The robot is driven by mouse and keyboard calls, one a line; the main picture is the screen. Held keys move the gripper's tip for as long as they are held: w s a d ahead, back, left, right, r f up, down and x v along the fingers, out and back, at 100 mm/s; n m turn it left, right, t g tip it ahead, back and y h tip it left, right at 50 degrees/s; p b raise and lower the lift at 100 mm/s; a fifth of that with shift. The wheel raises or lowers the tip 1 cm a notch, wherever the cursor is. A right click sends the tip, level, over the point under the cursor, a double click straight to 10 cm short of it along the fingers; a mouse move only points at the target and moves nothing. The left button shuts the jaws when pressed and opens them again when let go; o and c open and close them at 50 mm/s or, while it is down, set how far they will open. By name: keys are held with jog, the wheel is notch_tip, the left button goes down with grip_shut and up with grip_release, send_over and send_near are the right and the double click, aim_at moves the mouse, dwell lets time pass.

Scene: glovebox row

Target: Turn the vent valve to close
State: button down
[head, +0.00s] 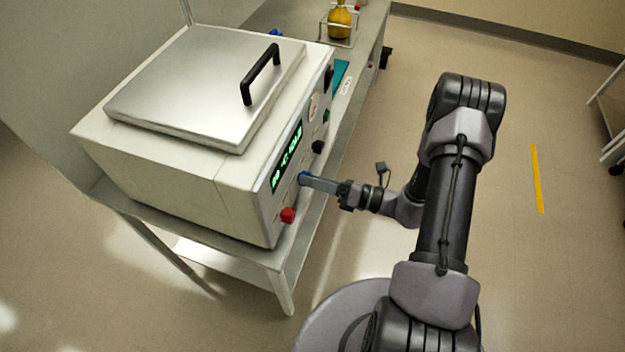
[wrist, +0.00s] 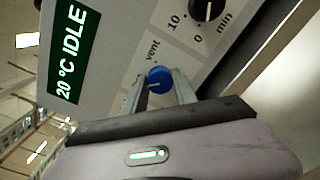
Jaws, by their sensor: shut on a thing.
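The vent valve is a blue round knob (wrist: 158,80) with a pale pointer line, on the front panel under the word "vent" in the wrist view. In the head view only a bit of blue (head: 304,177) shows at the fingertips. My gripper (wrist: 164,88) has one finger on each side of the knob and is shut on it. In the head view my gripper (head: 312,180) reaches the panel from the right. The knob's pointer runs towards the lower left in the wrist view.
The knob sits on a white bench unit (head: 170,170) with a steel lid (head: 190,85) and black handle (head: 260,73). A lit display (wrist: 73,50) reads "20 °C IDLE". A black timer dial (wrist: 208,8) and a red knob (head: 288,215) are near.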

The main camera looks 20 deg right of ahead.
jog(key=shift+n, duration=0.4)
jog(key=c, duration=1)
grip_release()
jog(key=p+v, duration=0.3)
jog(key=v, duration=1.4)
jog(key=shift+s+d, duration=0.15)
jog(key=shift+d, duration=0.05)
